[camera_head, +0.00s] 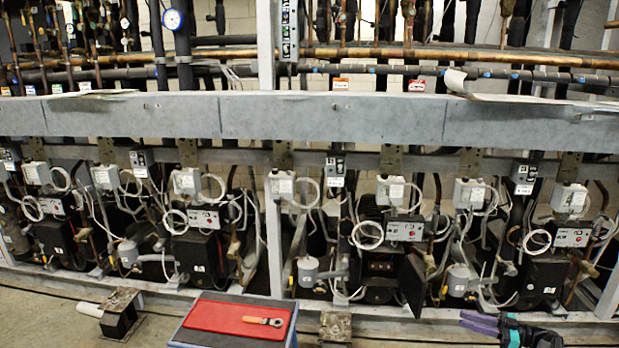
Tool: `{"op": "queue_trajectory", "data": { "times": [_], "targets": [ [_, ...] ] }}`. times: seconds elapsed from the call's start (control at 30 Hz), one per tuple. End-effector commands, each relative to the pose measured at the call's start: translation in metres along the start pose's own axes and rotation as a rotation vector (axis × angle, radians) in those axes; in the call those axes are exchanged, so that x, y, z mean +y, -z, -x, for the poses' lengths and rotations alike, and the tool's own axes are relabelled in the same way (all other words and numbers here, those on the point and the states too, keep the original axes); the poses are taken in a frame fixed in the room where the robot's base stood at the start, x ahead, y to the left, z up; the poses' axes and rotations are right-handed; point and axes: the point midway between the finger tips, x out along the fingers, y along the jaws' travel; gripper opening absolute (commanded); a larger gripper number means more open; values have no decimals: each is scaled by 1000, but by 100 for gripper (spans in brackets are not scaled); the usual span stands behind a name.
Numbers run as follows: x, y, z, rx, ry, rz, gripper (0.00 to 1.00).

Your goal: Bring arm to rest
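My gripper (479,323) shows at the bottom right, with purple fingers pointing left and a black and teal wrist behind them. It is low in front of the compressor rack (330,118), apart from the tool on the red mat. The fingers lie close together at this angle, and I cannot tell if they are open or shut. I see nothing held between them. Most of my arm is outside the picture.
A blue cart (195,337) with a red mat (225,318) stands at the bottom centre-left. A ratchet-like tool (262,321) lies on the mat. Metal feet (120,316) and (335,326) stand on the floor. The rack's pipes, hoses and grey boxes fill the background.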

Motion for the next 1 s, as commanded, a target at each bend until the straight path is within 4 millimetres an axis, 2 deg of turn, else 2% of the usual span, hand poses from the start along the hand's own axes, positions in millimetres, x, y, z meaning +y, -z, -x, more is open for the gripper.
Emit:
{"op": "queue_trajectory", "data": {
  "times": [0.17, 0.43, 0.7, 0.8, 1.0],
  "targets": [
    [-15, 1, -55, 6, 64, -28, 25],
    [-70, 10, -170, 66, 155, -85, 25],
    [-108, 23, -275, 135, 46, -128, 25],
    [-117, 26, -308, 149, -35, -139, 25],
    [-126, 26, -348, 147, -216, -160, 25]
  ]
}}
